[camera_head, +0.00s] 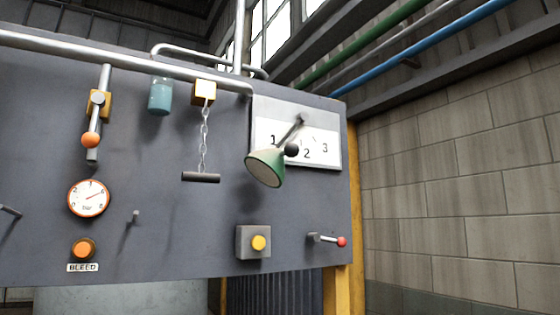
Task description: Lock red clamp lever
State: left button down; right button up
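A small lever with a red ball knob (342,241) sits at the lower right of the grey panel, near its right edge. Its short metal arm runs about level from a small dark mount on the left to the red knob on the right. It is the only red-tipped lever in view. Neither of my grippers shows in the head view, and nothing touches the lever.
The grey panel (190,240) also bears a yellow button box (253,242), a green cone (266,167), a black-knobbed selector (291,149), a hanging chain handle (201,177), a gauge (89,198) and an orange-knobbed lever (90,140). A block wall (450,190) stands right.

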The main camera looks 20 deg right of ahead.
aim_at(341, 242)
jog(key=i+l+z, duration=0.15)
jog(key=l, duration=0.35)
jog(key=i+l+z, duration=0.2)
jog(key=i+l, duration=0.2)
jog(key=i+l+z, duration=0.15)
jog(key=i+l, duration=0.15)
jog(key=l, duration=0.25)
